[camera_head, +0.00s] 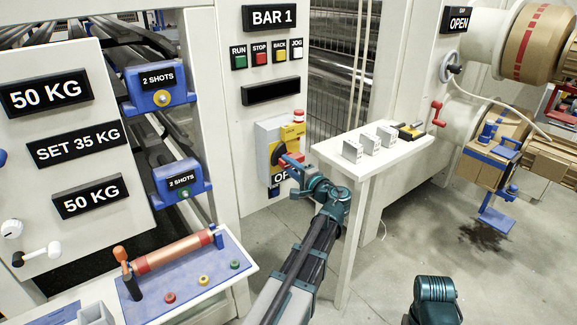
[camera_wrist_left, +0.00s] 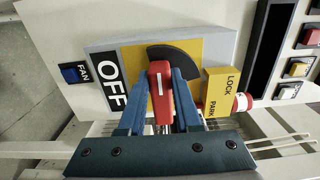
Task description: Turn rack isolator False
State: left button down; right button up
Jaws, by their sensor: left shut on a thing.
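The rack isolator is a grey box with a yellow plate (camera_head: 275,150) on the white panel under the BAR 1 sign. Its red handle (camera_head: 291,161) also shows in the wrist view (camera_wrist_left: 160,88), upright in that picture, with a white line on it and a black sector beyond it. My left gripper (camera_head: 287,167) has its blue fingers (camera_wrist_left: 158,95) on both sides of the red handle, shut on it. The OFF label (camera_wrist_left: 112,83) lies left of the handle in the wrist view; in the head view my gripper partly hides it.
A yellow LOCK PARK block (camera_wrist_left: 219,88) sits close right of the handle in the wrist view.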

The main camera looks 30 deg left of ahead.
pick_arm(q)
jog(key=c, duration=0.6)
grip_release()
jog(key=v, duration=1.4)
